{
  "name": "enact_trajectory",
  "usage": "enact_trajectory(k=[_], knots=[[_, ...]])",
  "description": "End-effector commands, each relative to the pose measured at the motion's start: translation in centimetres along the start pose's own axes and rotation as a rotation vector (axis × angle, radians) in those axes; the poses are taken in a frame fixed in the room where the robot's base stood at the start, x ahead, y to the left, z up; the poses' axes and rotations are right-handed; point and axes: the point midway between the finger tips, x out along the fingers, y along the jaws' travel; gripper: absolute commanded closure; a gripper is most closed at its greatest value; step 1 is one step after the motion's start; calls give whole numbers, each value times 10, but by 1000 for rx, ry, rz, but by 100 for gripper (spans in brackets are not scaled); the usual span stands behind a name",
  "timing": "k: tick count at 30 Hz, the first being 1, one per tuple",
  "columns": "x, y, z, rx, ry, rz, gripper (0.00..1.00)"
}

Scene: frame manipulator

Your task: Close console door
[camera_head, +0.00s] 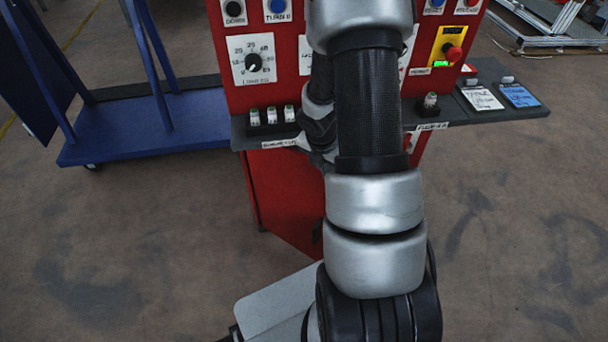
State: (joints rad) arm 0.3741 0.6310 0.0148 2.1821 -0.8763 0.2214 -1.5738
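The red console (228,60) stands ahead, with a knob, buttons and labels on its upper face. Below its dark shelf is a red lower panel (285,195), which looks like the door. Its bottom edge slants toward me to the right, so it seems to stand at an angle, but my arm hides its right part and I cannot tell how far open it is. A dark spot, perhaps a handle or latch, shows low on it beside my arm. My silver and black arm crosses the middle of the view. My gripper is hidden behind the arm links.
A dark shelf (480,112) juts out from the console, with small switches and two label cards at right. A red emergency button (453,53) sits on a yellow plate. A blue cart (150,125) stands at left. The brown floor on both sides in front is clear.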

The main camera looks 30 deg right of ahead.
Motion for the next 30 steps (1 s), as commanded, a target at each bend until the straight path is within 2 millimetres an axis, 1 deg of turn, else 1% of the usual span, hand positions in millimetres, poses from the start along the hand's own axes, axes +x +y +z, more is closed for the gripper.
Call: enact_trajectory(k=[1,3,9,12,15,19,30], knots=[[-6,-2,15,-29,4,6,100],[-2,-2,30,-75,3,19,100],[9,1,64,-175,2,45,100],[14,4,74,-208,1,54,100],[17,5,81,-232,1,59,100],[20,7,86,-251,0,63,100],[22,7,87,-256,0,64,100]])
